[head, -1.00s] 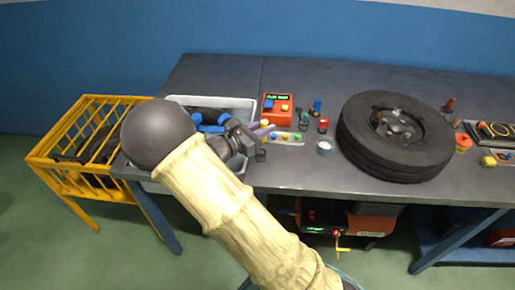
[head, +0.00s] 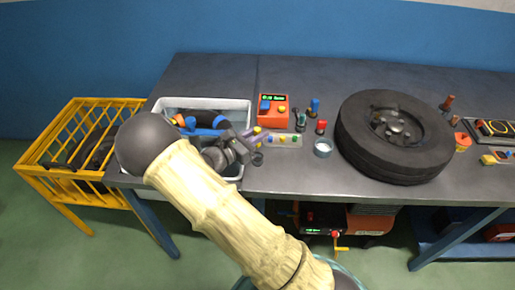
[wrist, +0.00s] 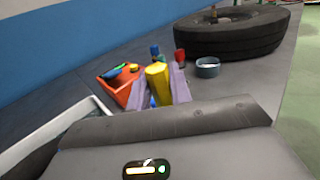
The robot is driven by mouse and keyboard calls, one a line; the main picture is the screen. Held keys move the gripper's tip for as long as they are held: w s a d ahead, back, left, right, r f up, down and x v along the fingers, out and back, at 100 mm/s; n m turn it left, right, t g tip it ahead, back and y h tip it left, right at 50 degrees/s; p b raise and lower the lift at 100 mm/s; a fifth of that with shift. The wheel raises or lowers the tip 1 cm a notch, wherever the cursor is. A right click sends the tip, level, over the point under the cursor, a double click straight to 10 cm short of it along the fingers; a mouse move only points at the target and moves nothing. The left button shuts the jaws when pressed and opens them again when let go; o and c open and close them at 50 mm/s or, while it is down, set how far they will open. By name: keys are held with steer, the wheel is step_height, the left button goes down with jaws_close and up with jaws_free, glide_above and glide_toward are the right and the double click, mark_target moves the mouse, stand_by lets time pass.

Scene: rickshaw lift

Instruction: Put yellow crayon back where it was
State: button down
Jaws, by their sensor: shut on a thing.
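My gripper (wrist: 158,93) is shut on the yellow crayon (wrist: 157,82), which stands up between the two purple-grey fingers in the wrist view. In the head view my gripper (head: 251,136) is over the bench, just right of the white tray and in front of the orange box. Only a small yellow bit of the crayon (head: 257,130) shows there. A grey-blue cup (head: 323,147) stands to the right of my gripper and also shows in the wrist view (wrist: 208,68). The crayon's lower end is hidden by the fingers.
The white tray (head: 246,112) holds blue and dark parts. An orange box (head: 274,110) with buttons, a small strip with coloured pieces (head: 285,141) and a large tyre (head: 393,136) stand on the bench. A yellow crate (head: 50,163) is at the left.

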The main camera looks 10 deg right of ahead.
mark_target(257, 146)
steer(key=shift+f, duration=0.85)
steer(key=shift+w+f, duration=0.1)
steer(key=shift+f, duration=0.2)
step_height(257, 146, down, 3)
steer(key=shift+a+f, duration=0.1)
steer(key=shift+f, duration=0.1)
steer(key=c, duration=1.3)
jaws_free()
steer(key=shift+d, duration=0.2)
steer(key=shift+o, duration=0.2)
steer(key=shift+a, duration=0.1)
